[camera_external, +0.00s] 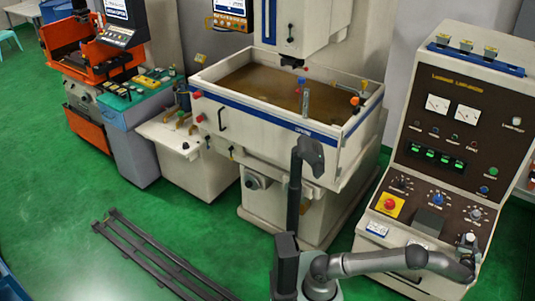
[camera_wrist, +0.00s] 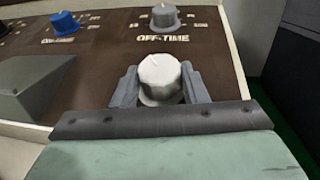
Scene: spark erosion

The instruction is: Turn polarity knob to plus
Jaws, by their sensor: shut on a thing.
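A light grey-white knob (camera_wrist: 161,78) sits low on the brown control panel, below the grey OFF-TIME knob (camera_wrist: 165,17). My gripper (camera_wrist: 160,86) is shut on this light knob, with one finger on each side of it. No polarity label or plus mark can be read, so I cannot tell the knob's setting. In the external view my gripper (camera_external: 467,252) is at the lower right of the control cabinet (camera_external: 462,80). The knob (camera_external: 469,239) shows small at the fingers.
A blue knob (camera_wrist: 65,23) and a dark wedge-shaped box (camera_wrist: 42,88) lie left of my gripper on the panel. A red button on a yellow plate (camera_external: 388,205) is farther left. A tank of brown liquid (camera_external: 265,85) stands left of the cabinet.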

